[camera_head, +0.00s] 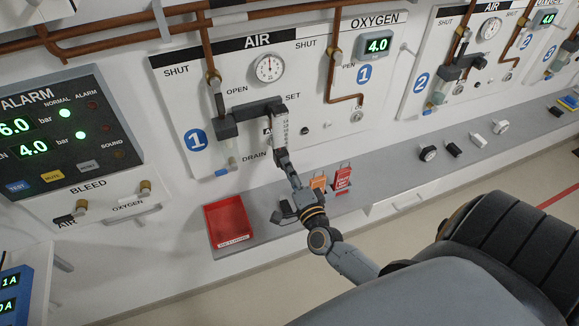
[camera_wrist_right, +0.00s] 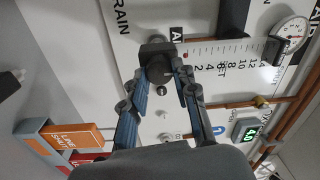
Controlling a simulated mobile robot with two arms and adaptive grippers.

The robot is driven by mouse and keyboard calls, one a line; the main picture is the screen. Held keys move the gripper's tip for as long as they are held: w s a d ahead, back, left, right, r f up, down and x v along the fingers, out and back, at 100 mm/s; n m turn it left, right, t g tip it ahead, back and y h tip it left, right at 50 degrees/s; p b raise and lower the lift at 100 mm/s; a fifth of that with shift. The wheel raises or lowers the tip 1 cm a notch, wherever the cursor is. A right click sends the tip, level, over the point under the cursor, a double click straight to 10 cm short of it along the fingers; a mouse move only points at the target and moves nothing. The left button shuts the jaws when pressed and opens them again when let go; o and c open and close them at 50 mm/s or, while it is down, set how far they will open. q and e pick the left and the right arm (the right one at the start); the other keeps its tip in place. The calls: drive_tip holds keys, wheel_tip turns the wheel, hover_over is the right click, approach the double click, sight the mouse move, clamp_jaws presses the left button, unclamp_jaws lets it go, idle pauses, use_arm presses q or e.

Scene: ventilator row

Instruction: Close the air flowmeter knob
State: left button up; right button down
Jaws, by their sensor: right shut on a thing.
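The air flowmeter (camera_head: 281,128) is a clear upright scale tube on the AIR panel of bay 1. Its scale (camera_wrist_right: 225,52) with numbers also shows in the right wrist view. The dark flowmeter knob (camera_wrist_right: 157,50) sits at the low end of the scale. My right gripper (camera_head: 284,160) reaches up to the bottom of the flowmeter. In the right wrist view its two fingers (camera_wrist_right: 160,75) are on either side of the knob, shut on it. The fingers hide part of the knob, and its turn position cannot be told. My left gripper is not in view.
A grey ledge (camera_head: 385,195) runs under the panels. A red tray (camera_head: 229,222) and orange (camera_head: 318,183) and red tags (camera_head: 342,178) are near my right arm. The round AIR gauge (camera_head: 269,68) is above the flowmeter. The alarm panel (camera_head: 65,130) is at left.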

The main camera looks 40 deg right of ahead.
drive_tip(key=c, duration=1)
unclamp_jaws()
drive_tip(key=v, duration=1.2)
